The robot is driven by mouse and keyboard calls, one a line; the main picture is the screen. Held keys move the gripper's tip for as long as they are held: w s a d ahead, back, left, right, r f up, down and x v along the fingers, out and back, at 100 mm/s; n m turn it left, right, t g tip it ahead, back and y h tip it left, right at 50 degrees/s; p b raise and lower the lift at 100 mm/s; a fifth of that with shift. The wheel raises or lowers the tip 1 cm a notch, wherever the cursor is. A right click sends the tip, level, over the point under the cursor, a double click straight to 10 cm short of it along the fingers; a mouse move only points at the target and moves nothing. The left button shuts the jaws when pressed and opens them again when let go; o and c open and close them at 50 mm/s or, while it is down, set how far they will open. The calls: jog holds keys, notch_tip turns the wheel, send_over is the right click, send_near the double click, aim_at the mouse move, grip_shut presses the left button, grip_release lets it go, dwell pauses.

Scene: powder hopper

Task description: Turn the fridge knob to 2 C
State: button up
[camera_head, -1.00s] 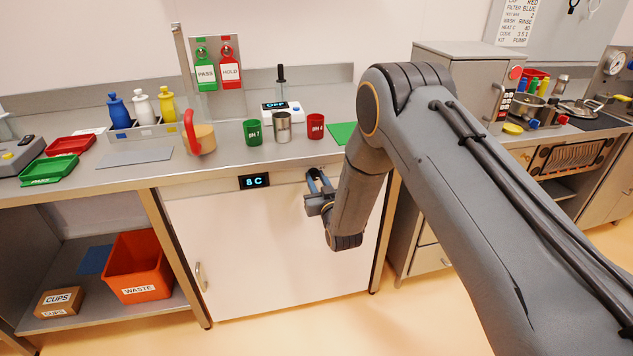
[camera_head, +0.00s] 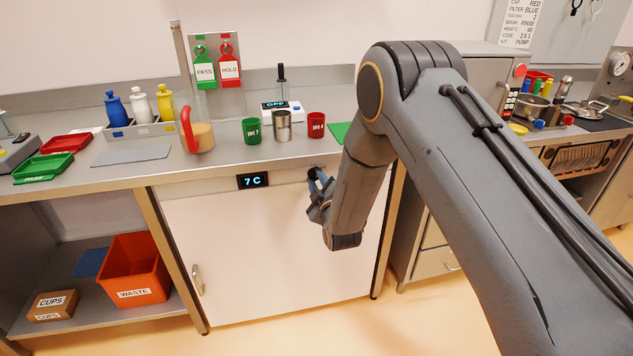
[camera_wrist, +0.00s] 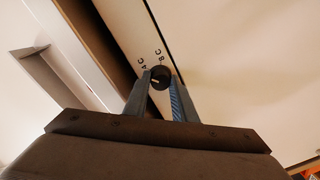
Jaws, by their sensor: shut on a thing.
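The fridge (camera_head: 265,250) is a white cabinet under the counter with a handle at its left. Its display (camera_head: 253,181) reads 7 C. The knob (camera_wrist: 159,79) is small, round and black with a light pointer mark, seen in the wrist view. Printed marks that look like 4 C and 8 C are beside it. My gripper (camera_wrist: 160,90) is shut on the knob, one finger on each side. In the head view my gripper (camera_head: 317,181) is at the fridge's top strip, right of the display, and mostly hides the knob.
The counter edge (camera_head: 225,172) runs just above the fridge strip. Green and red pH cups, a metal cup (camera_head: 282,126) and a jug with a red handle (camera_head: 197,131) stand on the counter above. An orange waste bin (camera_head: 134,270) is on the lower shelf at left.

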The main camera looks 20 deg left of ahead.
jog(key=n+b, duration=0.1)
jog(key=n, duration=0.4)
jog(key=shift+n+b, duration=0.4)
jog(key=shift+n, duration=1.9)
jog(key=shift+h, duration=0.3)
jog(key=o, duration=1)
jog(key=shift+a, duration=0.1)
jog(key=shift+o, duration=0.2)
jog(key=shift+f, duration=0.1)
jog(key=shift+s, duration=0.15)
jog(key=v, duration=0.7)
jog(key=shift+s+d+b, duration=0.25)
jog(key=shift+s+b, duration=0.05)
jog(key=shift+b, duration=0.15)
